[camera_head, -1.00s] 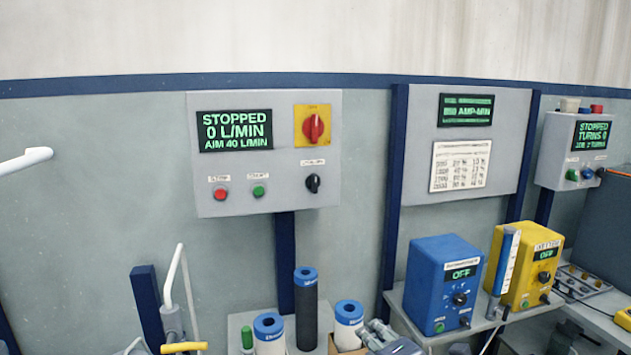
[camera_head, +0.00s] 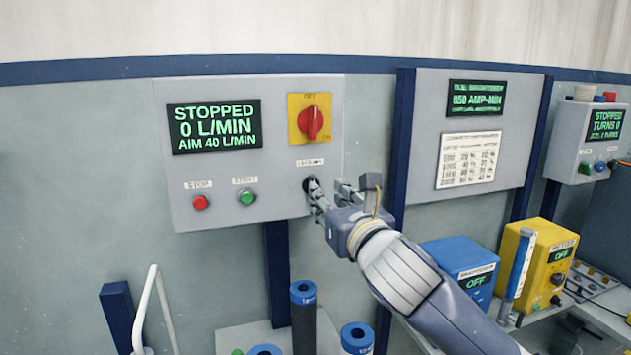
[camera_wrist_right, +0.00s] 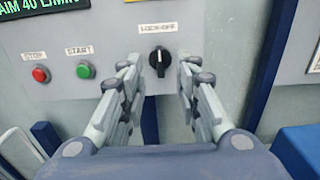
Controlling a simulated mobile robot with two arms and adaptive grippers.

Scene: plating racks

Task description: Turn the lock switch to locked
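The lock switch is a small black knob (camera_wrist_right: 160,61) under a "LOCK-OFF" label on the grey control panel (camera_head: 240,92). In the right wrist view its white mark stands about upright. In the head view the knob (camera_head: 308,184) is partly hidden behind my right gripper (camera_head: 318,195). My right gripper also shows in the right wrist view (camera_wrist_right: 157,75), open, with its fingers apart on either side of and below the knob. I see nothing between the fingers, and cannot tell if they touch the knob. My left gripper is not in view.
A red rotary switch (camera_head: 310,122) on a yellow plate sits above the knob. A red stop button (camera_head: 200,202) and a green start button (camera_head: 247,197) are to its left. The screen (camera_head: 214,127) reads STOPPED. Blue-topped cylinders (camera_head: 303,310) stand below.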

